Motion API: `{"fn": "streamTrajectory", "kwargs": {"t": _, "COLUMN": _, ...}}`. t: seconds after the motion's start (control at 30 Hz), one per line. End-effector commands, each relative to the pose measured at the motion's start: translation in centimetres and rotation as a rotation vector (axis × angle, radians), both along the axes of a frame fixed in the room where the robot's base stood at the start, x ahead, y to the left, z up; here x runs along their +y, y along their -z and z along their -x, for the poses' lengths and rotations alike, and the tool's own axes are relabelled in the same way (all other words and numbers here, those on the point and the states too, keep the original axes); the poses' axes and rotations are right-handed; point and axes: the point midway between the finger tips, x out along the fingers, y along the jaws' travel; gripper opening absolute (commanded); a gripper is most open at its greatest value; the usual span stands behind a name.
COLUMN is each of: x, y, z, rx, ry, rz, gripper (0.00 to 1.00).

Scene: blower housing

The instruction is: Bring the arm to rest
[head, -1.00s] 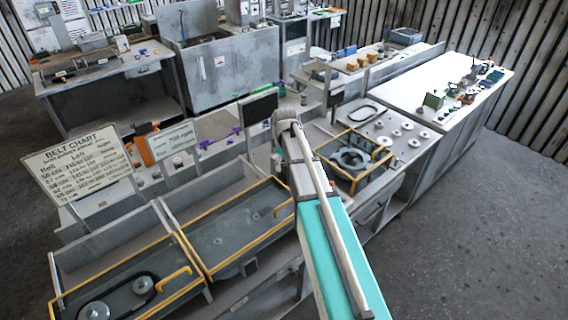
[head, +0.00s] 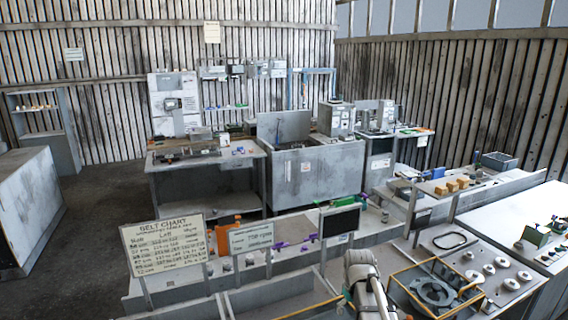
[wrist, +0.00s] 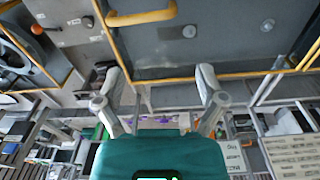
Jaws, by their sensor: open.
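My gripper (wrist: 160,82) is open and empty in the wrist view, its two fingers spread wide apart. It appears above the edge of a grey, yellow-rimmed tray (wrist: 205,55), with nothing between the fingertips. Part of my arm shows at the bottom of the head view, in front of the bench; the gripper itself is not visible there.
A belt chart sign (head: 165,245), a smaller sign (head: 251,237) and a dark screen (head: 340,220) stand up from the bench near my arm. A yellow-framed bay (head: 436,290) with a housing part lies to the right. Open floor (head: 100,190) is at the left.

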Motion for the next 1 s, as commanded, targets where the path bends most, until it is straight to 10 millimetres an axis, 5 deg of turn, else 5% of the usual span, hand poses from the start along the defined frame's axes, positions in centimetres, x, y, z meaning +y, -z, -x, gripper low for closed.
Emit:
{"fn": "streamTrajectory", "kwargs": {"t": 0.1, "x": 1.5, "y": 0.0, "z": 3.5, "rx": -0.007, "ry": 0.093, "rz": -0.006, "gripper": 0.89}}
{"fn": "streamTrajectory", "kwargs": {"t": 0.47, "x": 4.0, "y": 0.0, "z": 9.6, "rx": -0.022, "ry": 0.308, "rz": -0.022, "gripper": 0.89}}
{"fn": "streamTrajectory", "kwargs": {"t": 1.0, "x": 3.8, "y": 7.1, "z": 9.7, "rx": 0.001, "ry": 0.301, "rz": -0.018, "gripper": 0.89}}
